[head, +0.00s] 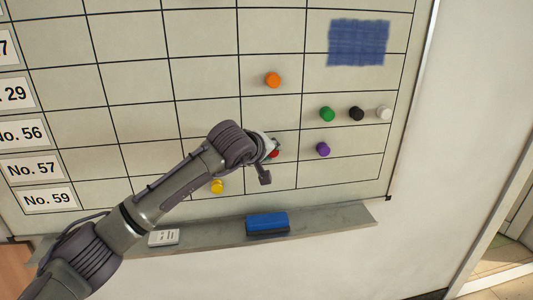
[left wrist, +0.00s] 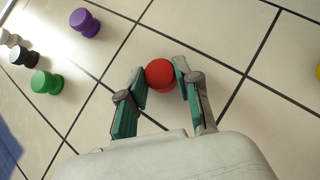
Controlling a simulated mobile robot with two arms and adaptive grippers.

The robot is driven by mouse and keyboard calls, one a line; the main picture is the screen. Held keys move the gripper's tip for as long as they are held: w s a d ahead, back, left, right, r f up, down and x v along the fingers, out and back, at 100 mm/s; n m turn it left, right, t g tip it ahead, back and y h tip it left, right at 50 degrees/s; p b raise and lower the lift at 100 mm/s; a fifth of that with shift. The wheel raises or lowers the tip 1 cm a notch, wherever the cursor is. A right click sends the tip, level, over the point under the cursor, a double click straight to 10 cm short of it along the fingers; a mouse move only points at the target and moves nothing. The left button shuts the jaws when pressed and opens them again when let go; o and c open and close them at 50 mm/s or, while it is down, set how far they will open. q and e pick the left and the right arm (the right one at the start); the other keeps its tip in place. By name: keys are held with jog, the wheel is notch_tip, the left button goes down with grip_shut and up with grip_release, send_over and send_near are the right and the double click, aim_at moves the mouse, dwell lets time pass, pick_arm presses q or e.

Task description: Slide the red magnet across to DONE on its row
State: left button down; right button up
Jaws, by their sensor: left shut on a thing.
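The red magnet (head: 275,153) is on the whiteboard grid, in the column just left of the last one, and is partly hidden behind my left gripper in the head view. In the left wrist view the red magnet (left wrist: 160,73) stands as a round red knob between the two fingers. My left gripper (head: 268,160) is shut on it; its green-padded fingertips (left wrist: 160,80) show on both sides of it. The board's row labels, such as No. 57 (head: 34,168), are at the left. No DONE heading is in view. My right gripper is not in view.
A purple magnet (head: 323,149) sits to the right, past a column line. Green (head: 326,114), black (head: 356,114) and white (head: 384,112) magnets are above it. An orange magnet (head: 273,80) and a yellow one (head: 217,186) are nearby. The tray (head: 340,222) holds a blue eraser (head: 267,222).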

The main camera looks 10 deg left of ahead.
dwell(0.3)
pick_arm(q)
jog(key=shift+b, duration=0.45)
jog(key=c, duration=0.7)
grip_release()
jog(key=shift+w+f, duration=0.15)
